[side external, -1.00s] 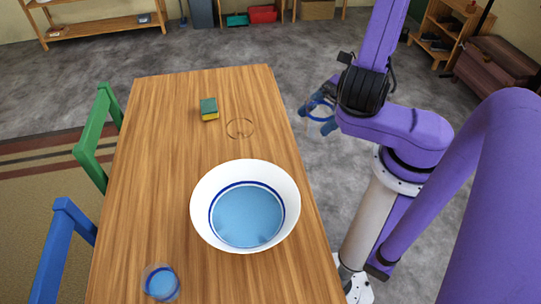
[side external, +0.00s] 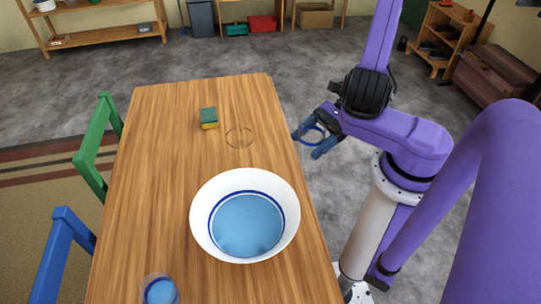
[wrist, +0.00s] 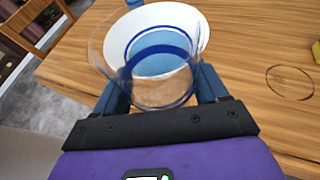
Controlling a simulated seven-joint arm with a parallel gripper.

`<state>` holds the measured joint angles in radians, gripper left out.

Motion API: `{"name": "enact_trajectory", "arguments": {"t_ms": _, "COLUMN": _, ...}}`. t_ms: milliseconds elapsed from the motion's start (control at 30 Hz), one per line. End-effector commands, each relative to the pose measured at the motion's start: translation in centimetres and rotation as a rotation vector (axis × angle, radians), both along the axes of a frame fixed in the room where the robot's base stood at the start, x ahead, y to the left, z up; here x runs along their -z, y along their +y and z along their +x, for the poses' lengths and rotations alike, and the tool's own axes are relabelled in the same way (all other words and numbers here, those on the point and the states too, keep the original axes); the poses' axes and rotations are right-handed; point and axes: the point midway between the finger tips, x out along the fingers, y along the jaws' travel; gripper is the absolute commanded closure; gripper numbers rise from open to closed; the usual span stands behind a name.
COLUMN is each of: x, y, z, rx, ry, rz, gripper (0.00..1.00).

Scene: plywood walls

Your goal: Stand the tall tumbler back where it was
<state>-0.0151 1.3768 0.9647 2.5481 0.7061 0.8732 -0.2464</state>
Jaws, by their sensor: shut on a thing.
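The tall tumbler (wrist: 160,93) is clear glass with a blue band. My gripper (wrist: 162,88) is shut around it, one finger on each side. In the side view the tumbler (side external: 312,134) and my gripper (side external: 314,140) are just off the table's right edge, near the thin dark ring (side external: 239,137) marked on the wood. The ring is empty and also shows in the wrist view (wrist: 290,82), to the right of the tumbler. The tumbler's exact tilt and height above the table are hard to tell.
A large white bowl (side external: 204,215) with blue inside stands mid-table. A green and yellow sponge (side external: 209,118) lies left of the ring. A short glass with blue in it (side external: 160,290) is at the near left. Green (side external: 92,150) and blue (side external: 66,235) chairs line the left side.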

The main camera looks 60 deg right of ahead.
Motion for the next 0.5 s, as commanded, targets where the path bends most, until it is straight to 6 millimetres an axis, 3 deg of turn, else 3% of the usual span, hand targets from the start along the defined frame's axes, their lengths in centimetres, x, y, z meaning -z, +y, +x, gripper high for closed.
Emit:
{"name": "enact_trajectory", "arguments": {"t_ms": 167, "x": 1.0, "y": 0.1, "z": 2.1, "rx": -0.008, "ry": 0.001, "rz": -0.002, "gripper": 0.63}}
{"name": "enact_trajectory", "arguments": {"t_ms": 500, "x": 4.3, "y": 0.0, "z": 8.2, "rx": -0.004, "ry": 0.0, "rz": 0.0, "gripper": 0.63}}
